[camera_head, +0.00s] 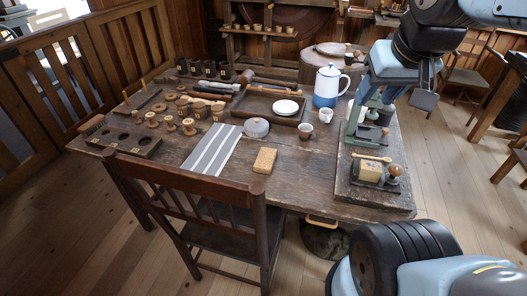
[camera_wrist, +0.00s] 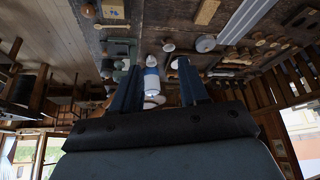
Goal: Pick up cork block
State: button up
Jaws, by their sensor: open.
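The cork block (camera_head: 265,160) is a small tan rectangular block lying flat on the wooden table, right of the striped cloth and near the table's front edge behind the chair. In the wrist view, the cork block (camera_wrist: 207,12) shows at the top edge, beyond the fingers. My gripper (camera_wrist: 158,66) is open, with its two dark blue fingers apart and nothing held between them. It is well away from the block, on the pitcher's side of the table.
A grey round lidded pot (camera_head: 256,127) and a striped cloth (camera_head: 212,149) lie near the block. A board with a green tool (camera_head: 356,122) is at right. A chair (camera_head: 190,190) stands in front.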

jog(key=o, duration=0.3)
jog(key=shift+w+f, duration=0.1)
jog(key=shift+w, duration=0.25)
jog(key=o, duration=0.6)
jog(key=w+a+f+m+g, duration=0.1)
jog(key=w+a+f, duration=0.1)
jog(key=w, duration=0.5)
jog(key=shift+f, duration=0.6)
jog(key=shift+o, duration=0.2)
jog(key=w+a+f+m, duration=0.1)
jog(key=w+a+f, duration=0.3)
jog(key=w+f, duration=0.1)
jog(key=shift+w+a+f+g, duration=0.3)
jog(key=shift+w+f+g, duration=0.1)
jog(key=shift+w, duration=0.4)
jog(key=m+h, duration=0.1)
jog(key=m, duration=0.1)
send_near(265, 158)
jog(key=shift+g, duration=0.3)
jog(key=shift+w+x, duration=0.15)
jog(key=shift+x, duration=2.2)
jog(key=shift+w+x, duration=0.15)
jog(key=shift+x, duration=2.2)
